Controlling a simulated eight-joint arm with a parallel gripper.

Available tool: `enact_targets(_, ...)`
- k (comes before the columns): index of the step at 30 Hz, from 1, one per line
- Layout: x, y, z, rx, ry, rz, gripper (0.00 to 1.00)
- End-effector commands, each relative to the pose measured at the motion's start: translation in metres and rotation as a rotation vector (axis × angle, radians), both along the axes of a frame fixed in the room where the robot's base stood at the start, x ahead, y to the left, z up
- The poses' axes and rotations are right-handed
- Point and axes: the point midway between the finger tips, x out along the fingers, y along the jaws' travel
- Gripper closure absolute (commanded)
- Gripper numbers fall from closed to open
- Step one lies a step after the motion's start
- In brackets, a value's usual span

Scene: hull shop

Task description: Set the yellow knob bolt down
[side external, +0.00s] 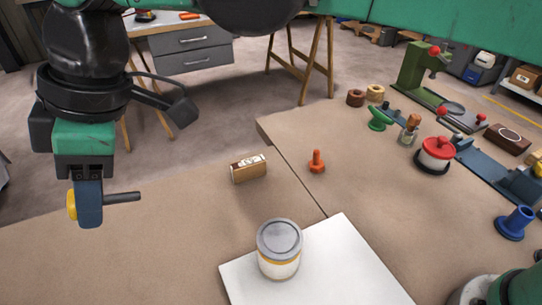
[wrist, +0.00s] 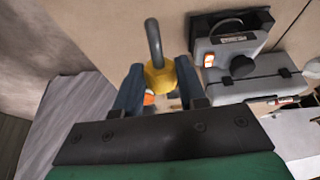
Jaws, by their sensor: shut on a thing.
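The yellow knob bolt (side external: 71,205) is held by my gripper (side external: 89,210) at the left of the side view. Its dark grey shank points right, out past the blue fingers. My gripper points down and appears to be above the brown bench top. In the wrist view, the yellow knob (wrist: 160,77) sits between the two fingers (wrist: 158,95), with its grey shank curving up in the picture. The fingers hide part of the knob. From these views I cannot tell the exact gap between the bolt and the bench.
The brown bench top (side external: 150,245) is bare near my gripper. A grey device (wrist: 240,65) shows in the wrist view.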

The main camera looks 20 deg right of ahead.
Motion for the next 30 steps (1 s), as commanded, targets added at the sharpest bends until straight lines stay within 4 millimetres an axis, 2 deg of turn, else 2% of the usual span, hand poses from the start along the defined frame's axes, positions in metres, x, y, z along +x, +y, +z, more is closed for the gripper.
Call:
enact_targets(5,0.042,-0.055,0.005,-0.012,0.003,-0.237,1.00)
enact_targets(8,0.069,-0.106,0.005,-0.019,0.004,-0.443,1.00)
enact_targets(11,0.088,-0.166,0.004,-0.024,0.007,-0.675,1.00)
enact_targets(12,0.093,-0.191,0.003,-0.024,0.008,-0.771,1.00)
enact_targets(15,0.097,-0.253,-0.002,-0.022,0.007,-1.012,1.00)
enact_targets(18,0.092,-0.307,-0.008,-0.017,0.006,-1.226,1.00)
enact_targets(21,0.082,-0.347,-0.015,-0.009,0.002,-1.399,1.00)
enact_targets(24,0.073,-0.373,-0.020,-0.002,0.000,-1.517,1.00)
enact_targets(26,0.069,-0.382,-0.022,0.000,-0.002,-1.559,1.00)
enact_targets(28,0.068,-0.382,-0.022,0.001,-0.003,-1.563,1.00)
enact_targets(30,0.069,-0.371,-0.021,0.001,-0.001,-1.514,1.00)
